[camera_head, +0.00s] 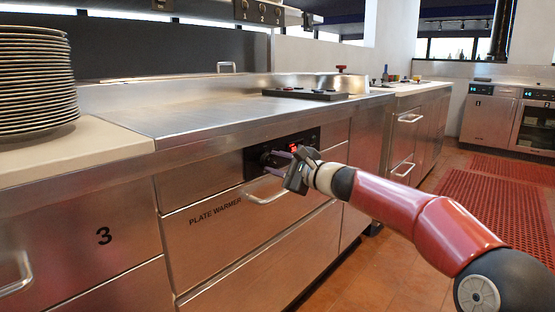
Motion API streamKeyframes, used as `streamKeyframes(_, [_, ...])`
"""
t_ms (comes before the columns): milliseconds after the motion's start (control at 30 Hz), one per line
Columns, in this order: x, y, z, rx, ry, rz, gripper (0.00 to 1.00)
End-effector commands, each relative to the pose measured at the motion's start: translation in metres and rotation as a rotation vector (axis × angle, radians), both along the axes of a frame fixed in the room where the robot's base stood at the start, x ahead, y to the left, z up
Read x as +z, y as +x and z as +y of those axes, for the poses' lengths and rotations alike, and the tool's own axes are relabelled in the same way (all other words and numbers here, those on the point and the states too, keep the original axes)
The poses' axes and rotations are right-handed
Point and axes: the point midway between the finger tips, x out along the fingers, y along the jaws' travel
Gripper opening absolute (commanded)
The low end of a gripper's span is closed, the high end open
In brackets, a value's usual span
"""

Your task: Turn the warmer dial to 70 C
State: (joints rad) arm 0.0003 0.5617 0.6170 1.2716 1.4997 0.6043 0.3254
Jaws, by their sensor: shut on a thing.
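The plate warmer (205,245) is a steel drawer unit with "PLATE WARMER" lettered on its front. Its black control panel (253,164) is set in the front under the counter edge. A small red display (293,147) shows on the panel, too small to read. My gripper (277,159) is at the panel, its fingers reaching left against it and shut on the dial. The dial is mostly hidden by the fingers, and its setting cannot be read.
A drawer handle (266,198) sticks out just below my gripper. The steel counter (190,115) overhangs above the panel. A stack of plates (35,80) stands on the left counter. The floor (370,270) in front of the drawers is clear, with red mats (490,215) farther right.

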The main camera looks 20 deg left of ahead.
Motion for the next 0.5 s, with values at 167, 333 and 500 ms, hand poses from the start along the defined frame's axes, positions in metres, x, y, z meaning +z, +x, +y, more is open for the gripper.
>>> streamKeyframes(167, [-0.0001,-0.0001,-0.0002,-0.001,0.062,0.159,0.08])
streamKeyframes(333, [-0.0002,-0.0010,0.0002,-0.001,0.124,0.308,0.08])
streamKeyframes(500, [-0.0006,-0.0015,0.0002,-0.002,0.185,0.457,0.08])
